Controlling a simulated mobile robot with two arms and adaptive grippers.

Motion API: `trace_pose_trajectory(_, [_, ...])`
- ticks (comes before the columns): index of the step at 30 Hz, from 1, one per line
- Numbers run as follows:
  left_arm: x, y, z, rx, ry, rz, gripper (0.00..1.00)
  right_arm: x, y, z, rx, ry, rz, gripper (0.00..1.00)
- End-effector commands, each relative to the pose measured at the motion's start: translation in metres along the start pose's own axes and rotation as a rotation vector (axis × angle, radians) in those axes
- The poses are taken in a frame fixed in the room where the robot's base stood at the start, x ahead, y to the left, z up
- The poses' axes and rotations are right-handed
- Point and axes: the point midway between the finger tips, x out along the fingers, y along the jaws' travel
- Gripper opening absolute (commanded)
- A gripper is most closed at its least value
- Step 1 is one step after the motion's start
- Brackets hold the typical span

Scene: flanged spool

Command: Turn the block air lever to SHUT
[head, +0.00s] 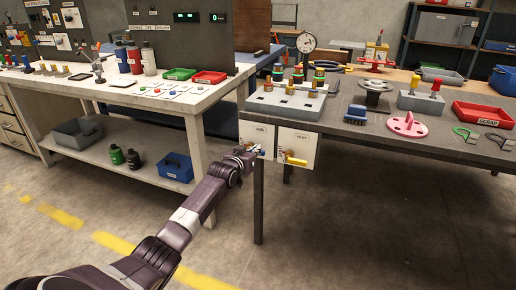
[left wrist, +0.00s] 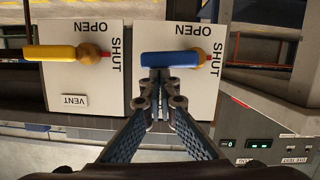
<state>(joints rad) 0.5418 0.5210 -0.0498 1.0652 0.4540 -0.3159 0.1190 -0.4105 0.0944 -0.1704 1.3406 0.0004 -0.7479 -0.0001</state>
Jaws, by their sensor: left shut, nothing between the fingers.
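The block air lever has a blue handle (left wrist: 170,59) on a brass pivot, on a white plate (left wrist: 160,98) lettered OPEN and SHUT. In the left wrist view the handle lies level and points left from its pivot; a small red mark sits opposite, beside SHUT. My left gripper (left wrist: 162,84) is shut and empty, its fingertips at the handle's lower edge; I cannot tell whether they touch. In the head view my left gripper (head: 252,148) is in front of the left plate (head: 257,133) and partly hides the lever. My right gripper is not in view.
A neighbouring plate (left wrist: 75,78) labelled VENT carries a yellow lever (left wrist: 50,53), also level. Both plates hang at the corner of the grey workbench (head: 350,128). A gauge (head: 306,42) and a valve block (head: 285,103) stand above. A white bench (head: 170,96) is at left.

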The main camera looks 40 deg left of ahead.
Motion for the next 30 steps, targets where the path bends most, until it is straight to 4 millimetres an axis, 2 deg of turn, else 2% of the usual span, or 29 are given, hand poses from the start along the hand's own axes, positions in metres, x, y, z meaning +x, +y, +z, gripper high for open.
trace_pose_trajectory(23, [0.000,0.000,0.005,-0.004,-0.003,0.000,0.00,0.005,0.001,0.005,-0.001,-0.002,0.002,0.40])
trace_pose_trajectory(30, [-0.013,0.001,0.006,-0.004,-0.002,0.003,0.00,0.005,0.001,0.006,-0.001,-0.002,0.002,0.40])
